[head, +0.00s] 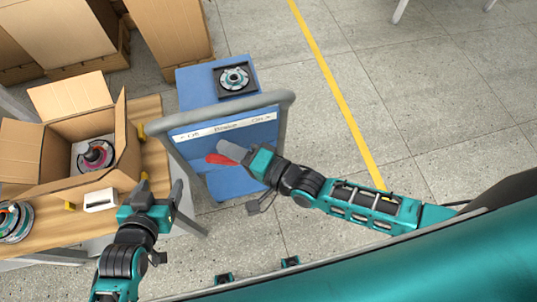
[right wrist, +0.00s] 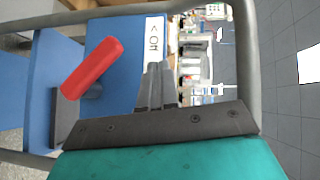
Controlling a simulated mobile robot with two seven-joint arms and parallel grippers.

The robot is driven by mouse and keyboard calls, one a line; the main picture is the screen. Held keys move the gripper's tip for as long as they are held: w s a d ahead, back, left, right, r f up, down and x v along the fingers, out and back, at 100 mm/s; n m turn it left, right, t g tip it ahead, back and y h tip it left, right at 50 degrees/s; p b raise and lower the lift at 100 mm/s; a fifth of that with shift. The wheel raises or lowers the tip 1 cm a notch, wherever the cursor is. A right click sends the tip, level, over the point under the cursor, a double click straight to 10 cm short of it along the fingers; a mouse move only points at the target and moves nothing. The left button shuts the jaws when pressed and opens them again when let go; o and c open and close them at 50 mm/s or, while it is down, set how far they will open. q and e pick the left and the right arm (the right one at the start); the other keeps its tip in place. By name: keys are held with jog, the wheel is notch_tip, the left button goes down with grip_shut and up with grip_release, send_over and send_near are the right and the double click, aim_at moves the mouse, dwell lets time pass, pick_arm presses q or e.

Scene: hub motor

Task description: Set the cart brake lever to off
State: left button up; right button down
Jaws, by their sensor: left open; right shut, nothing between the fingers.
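The cart (head: 283,105) has a grey frame and a blue body, with a white strip reading Off at left, Brake in the middle and On at right. The red brake lever (head: 217,159) is below the strip, its red end pointing left in the head view. It also shows in the right wrist view (right wrist: 91,68), left of my fingers with a gap. My right gripper (head: 228,149) is shut and empty beside the lever, partly covering its right side in the head view.
A dark tray with a round motor part (head: 234,78) sits on the cart top. The wooden table (head: 150,165) at left holds an open cardboard box (head: 52,140), a white block (head: 100,200) and round parts (head: 14,222). The floor right of the cart is clear.

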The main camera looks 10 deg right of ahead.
pick_arm(q)
jog(key=shift+a+r, duration=0.1)
jog(key=shift+r, duration=0.2)
pick_arm(e)
jog(key=s+d+r, duration=0.4)
jog(key=s+d, duration=0.1)
jog(key=s, duration=0.2)
jog(key=shift+r, duration=0.4)
jog(key=shift+w, duration=0.15)
jog(key=w+d+f+n+h, duration=0.1)
jog(key=d+f+n+h, duration=0.2)
jog(key=d+n+h, duration=0.2)
jog(key=w+d+f+n+h, duration=0.1)
jog(key=d+f+n+h, duration=0.3)
jog(key=d, duration=0.4)
jog(key=shift+d+n+g+h, duration=0.2)
jog(key=shift+n+g+h, duration=0.2)
jog(key=shift+n+h, duration=0.1)
